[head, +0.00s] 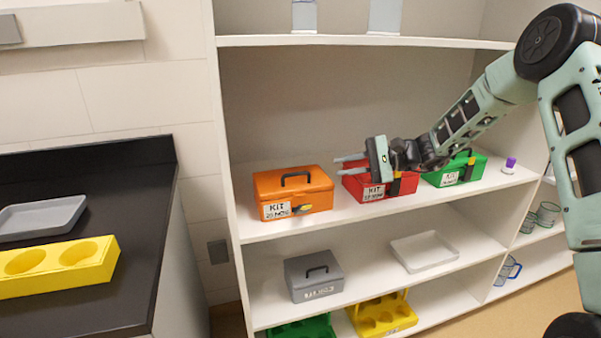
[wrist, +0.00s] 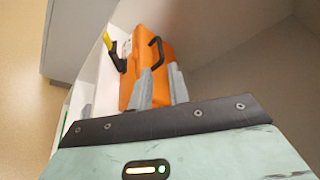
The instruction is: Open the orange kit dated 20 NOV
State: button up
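The orange kit (head: 270,187) stands at the left end of the middle shelf with its lid down. It has a dark top handle (head: 297,177) and a white front label (head: 276,211) reading KIT and a NOV date, the day too small to be sure of. A yellow and black latch (head: 303,208) is on its front. My gripper (head: 338,165) is open and empty, right of the orange kit and in front of the red kit, pointing left. In the wrist view the orange kit (wrist: 150,55) lies beyond my gripper's parted fingers (wrist: 161,80), with its latch (wrist: 114,50) at left.
A red kit (head: 360,188) and a green kit (head: 462,172) stand further right on the shelf (head: 330,220). The shelf above (head: 340,41) overhangs them. A grey box (head: 314,275) and white tray (head: 424,252) are below. A dark counter (head: 120,310) is at left.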

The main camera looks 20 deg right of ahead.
aim_at(296, 174)
jog(key=p+x, duration=0.1)
jog(key=x, duration=1)
jog(key=shift+a+f, duration=0.1)
jog(key=shift+a, duration=0.15)
grip_shut()
